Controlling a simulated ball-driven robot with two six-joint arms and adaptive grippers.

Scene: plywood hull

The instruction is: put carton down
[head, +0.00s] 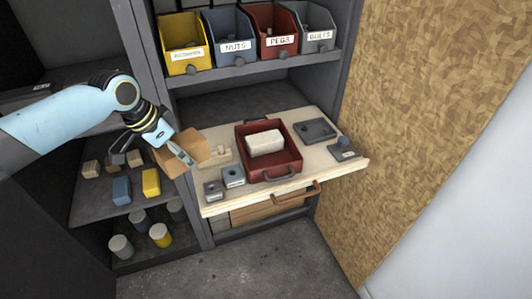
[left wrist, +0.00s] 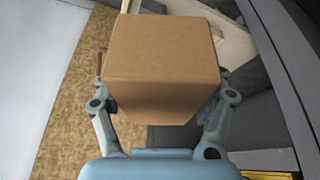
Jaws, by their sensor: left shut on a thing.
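The carton (head: 189,149) is a plain brown box. My left gripper (head: 180,152) is shut on it, at the left end of the pull-out wooden board, and the carton looks tilted in the head view. In the left wrist view the carton (left wrist: 163,62) fills the middle, with a finger on each side of it; the left gripper (left wrist: 162,108) is partly hidden behind it. I cannot tell whether the carton touches the board. My right gripper is not in view.
The wooden board (head: 325,176) holds a red tray (head: 269,173) with a pale block (head: 265,143), a dark flat plate (head: 315,130) and small grey blocks (head: 233,177). Labelled bins (head: 229,38) stand above. Coloured blocks (head: 151,182) sit on the left shelf.

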